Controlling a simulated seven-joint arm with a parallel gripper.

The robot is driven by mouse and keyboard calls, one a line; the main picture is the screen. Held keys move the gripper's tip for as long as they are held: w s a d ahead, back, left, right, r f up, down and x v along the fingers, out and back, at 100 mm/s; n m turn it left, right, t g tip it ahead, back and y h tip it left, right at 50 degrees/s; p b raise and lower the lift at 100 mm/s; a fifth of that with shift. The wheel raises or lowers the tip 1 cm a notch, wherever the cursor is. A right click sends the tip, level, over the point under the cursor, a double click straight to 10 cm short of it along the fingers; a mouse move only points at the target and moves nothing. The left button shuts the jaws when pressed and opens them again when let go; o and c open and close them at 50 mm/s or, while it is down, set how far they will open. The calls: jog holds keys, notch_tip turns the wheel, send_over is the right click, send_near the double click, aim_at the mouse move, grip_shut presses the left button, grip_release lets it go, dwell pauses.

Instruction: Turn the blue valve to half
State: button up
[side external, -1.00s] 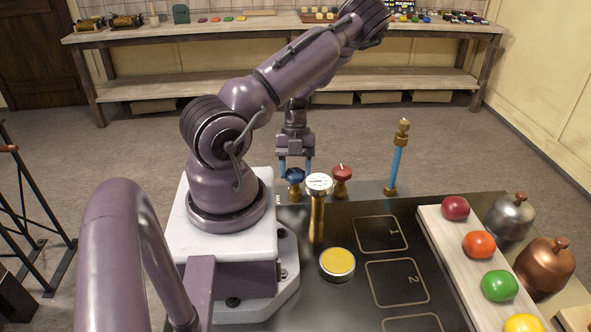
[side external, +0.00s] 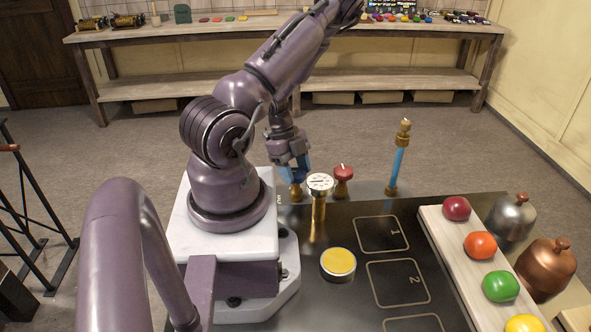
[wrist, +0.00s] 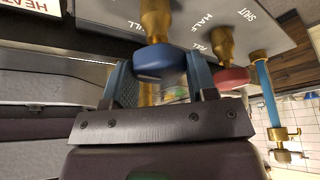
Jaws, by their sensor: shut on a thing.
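The blue valve (wrist: 160,64) is a round blue knob on a brass stem, seen in the wrist view. My gripper (wrist: 162,72) has one blue finger on each side of the knob and is shut on it. In the side external view my gripper (side external: 291,167) is low over the valve and tilted, hiding most of the knob; the brass stem (side external: 296,192) shows below. Words including HALF and SHUT are printed on the panel (wrist: 110,18) by the valves. I cannot tell which mark the blue knob points to.
A white-faced gauge (side external: 320,184) on a brass post stands just right of my gripper. A red valve (side external: 343,173) is beyond it, and a blue pipe with brass fittings (side external: 398,160) stands farther right. A yellow-topped round pot (side external: 338,263) sits nearer.

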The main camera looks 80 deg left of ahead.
jog(key=shift+s+a+n+y, duration=0.1)
jog(key=shift+n+y, duration=0.2)
jog(key=shift+n, duration=0.1)
jog(key=o, duration=0.9)
jog(key=v, duration=1.3)
